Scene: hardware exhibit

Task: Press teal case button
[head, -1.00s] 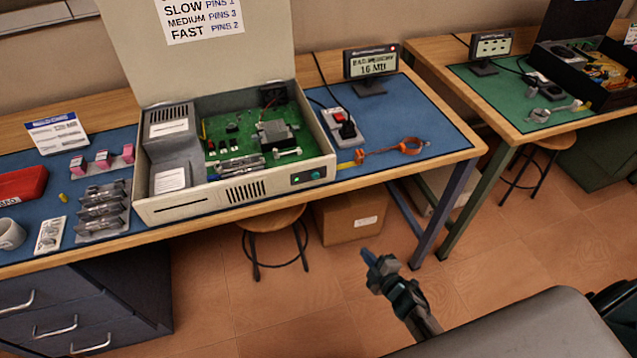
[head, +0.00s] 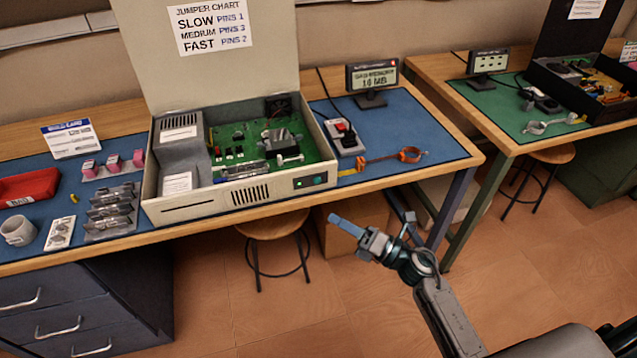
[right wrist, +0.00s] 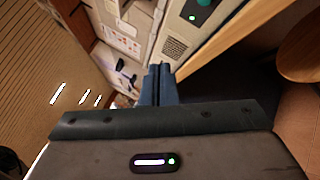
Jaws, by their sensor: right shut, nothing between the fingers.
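The beige computer case (head: 215,203) stands open on the blue mat, lid up. A dark panel at the right of its front carries the small teal button (head: 319,180). In the right wrist view the teal button (right wrist: 204,2) shows at the top edge, with a lit green light (right wrist: 192,17) beside it. My right gripper (head: 340,222) is shut and empty, its blue fingers pointing toward the bench. In the head view it appears below and slightly right of the button, apart from the case. Its fingers show in the right wrist view (right wrist: 158,84). My left gripper is not in view.
An orange wrist strap (head: 410,155), a red-switched power strip (head: 345,137) and a small display (head: 372,78) sit right of the case. A stool (head: 272,226) and a cardboard box (head: 345,212) are under the bench.

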